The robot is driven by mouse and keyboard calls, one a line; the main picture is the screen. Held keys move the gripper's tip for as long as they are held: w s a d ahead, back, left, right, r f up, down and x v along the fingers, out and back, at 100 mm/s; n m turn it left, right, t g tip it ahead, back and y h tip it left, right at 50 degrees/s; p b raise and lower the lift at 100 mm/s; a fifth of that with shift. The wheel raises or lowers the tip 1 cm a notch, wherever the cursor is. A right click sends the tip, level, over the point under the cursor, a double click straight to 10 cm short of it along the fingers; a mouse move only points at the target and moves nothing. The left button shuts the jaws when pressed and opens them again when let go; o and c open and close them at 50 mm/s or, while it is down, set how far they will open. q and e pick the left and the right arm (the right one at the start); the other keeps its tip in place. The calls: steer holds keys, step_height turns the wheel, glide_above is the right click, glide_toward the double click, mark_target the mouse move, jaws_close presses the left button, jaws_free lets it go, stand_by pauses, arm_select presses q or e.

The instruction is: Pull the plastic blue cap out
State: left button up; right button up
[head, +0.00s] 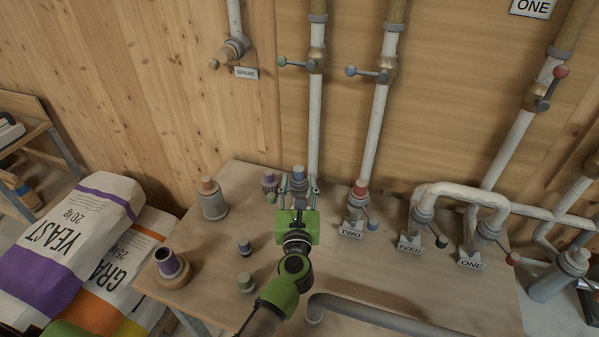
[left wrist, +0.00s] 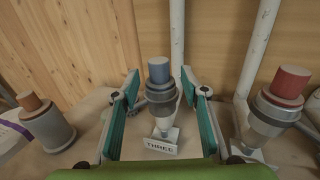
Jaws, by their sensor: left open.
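The blue cap (head: 298,173) sits in the grey fitting of the port marked THREE, near the back of the table. In the left wrist view the blue cap (left wrist: 159,70) stands upright in its grey collar (left wrist: 161,92), with the THREE sign (left wrist: 161,146) below it. My left gripper (head: 298,187) is open. Its teal fingers (left wrist: 161,97) stand on either side of the fitting, with gaps visible between them and the cap. The fitting's lower part is hidden behind the gripper in the head view. My right gripper is not in view.
A red-capped fitting (head: 359,192) marked TWO stands close on the right, with a small lever beside it. White pipes (head: 374,130) run up the wall behind.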

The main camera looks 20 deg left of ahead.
mark_target(298, 176)
arm_select(q)
steer(key=x, duration=0.3)
steer(key=shift+w+a, duration=0.25)
steer(key=shift+w, duration=0.1)
steer(key=shift+w+a, duration=0.1)
steer(key=shift+w, duration=0.45)
jaws_close()
steer(key=shift+r, duration=0.15)
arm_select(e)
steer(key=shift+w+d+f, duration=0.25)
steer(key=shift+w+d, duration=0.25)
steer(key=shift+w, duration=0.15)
